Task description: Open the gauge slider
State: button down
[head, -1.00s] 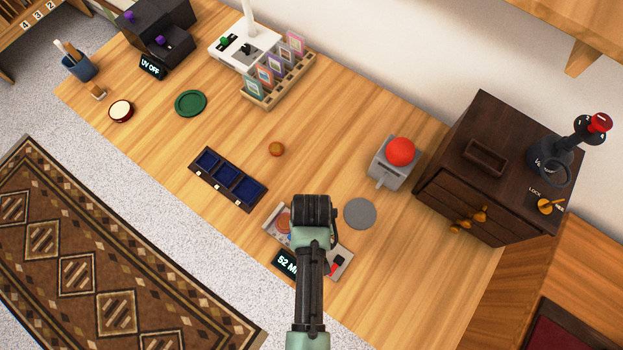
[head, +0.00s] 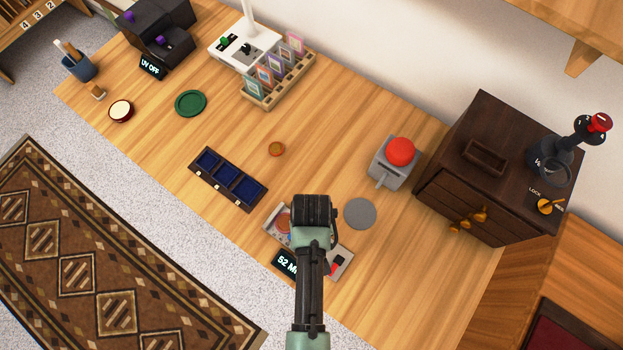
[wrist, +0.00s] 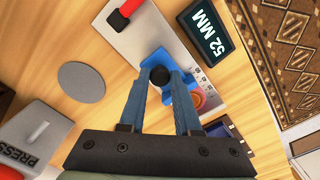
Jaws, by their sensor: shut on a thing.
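The gauge (head: 341,265) is a pale grey plate near the table's front edge, partly hidden by my arm in the head view. In the wrist view the gauge plate (wrist: 137,45) carries a red and black part (wrist: 124,12) at one end and an orange disc (wrist: 197,98) at the other. Its display (wrist: 207,31) reads 52 MM. A black slider knob (wrist: 160,75) stands between my blue fingertips. My gripper (wrist: 162,77) is shut on this knob. In the head view the fingertips are hidden beneath my wrist.
A grey disc (head: 360,214) lies right of the gauge, and a grey box with a red button (head: 401,151) stands beyond it. A blue-lined tray (head: 228,181) lies to the left. A dark drawer cabinet (head: 479,168) stands at right. The table's middle is mostly clear.

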jog(key=shift+s+d+r+p, duration=0.2)
jog(key=shift+s+d+p, duration=0.3)
jog(key=shift+d+p, duration=0.2)
jog(key=shift+s+d+f, duration=0.1)
jog(key=shift+d, duration=0.05)
jog(key=c, duration=0.6)
grip_release()
jog(key=shift+f, duration=0.1)
notch_tip(320, 180, up, 13)
